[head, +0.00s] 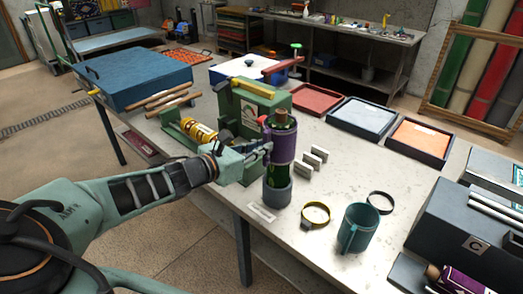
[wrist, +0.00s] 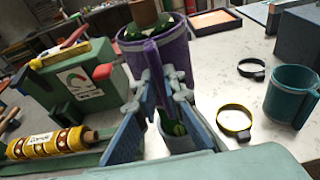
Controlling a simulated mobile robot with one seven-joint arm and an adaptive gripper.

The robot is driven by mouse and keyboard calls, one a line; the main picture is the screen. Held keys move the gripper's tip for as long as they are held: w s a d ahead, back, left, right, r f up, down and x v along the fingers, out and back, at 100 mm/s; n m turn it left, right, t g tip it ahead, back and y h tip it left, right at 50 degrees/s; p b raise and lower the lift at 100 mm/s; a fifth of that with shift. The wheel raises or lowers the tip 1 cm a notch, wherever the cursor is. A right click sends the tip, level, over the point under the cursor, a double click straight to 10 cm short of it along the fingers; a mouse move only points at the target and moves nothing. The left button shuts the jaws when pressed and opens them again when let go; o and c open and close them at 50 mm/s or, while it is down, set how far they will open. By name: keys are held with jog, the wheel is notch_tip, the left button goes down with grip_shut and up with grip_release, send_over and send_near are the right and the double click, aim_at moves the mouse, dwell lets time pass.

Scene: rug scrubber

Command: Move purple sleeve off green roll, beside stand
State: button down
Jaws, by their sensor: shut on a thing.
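The purple sleeve (head: 281,147) is around the upper part of the upright green roll (head: 277,173), with green showing above and below it. The roll has a brown top and its foot sits in the grey stand (head: 277,193). My gripper (head: 264,149) is at the sleeve's left side in the head view. In the wrist view my gripper (wrist: 157,92) is shut on an upright purple handle on the near side of the sleeve (wrist: 176,52). The sleeve hides the middle of the roll.
A green machine (head: 253,105) with a yellow roll (head: 199,132) stands at left. Small bare table patches lie around the rings.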

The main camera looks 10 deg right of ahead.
notch_tip(320, 180, up, 19)
jog(key=p, duration=0.8)
jog(key=shift+r, duration=0.2)
dwell(1.3)
dwell(0.4)
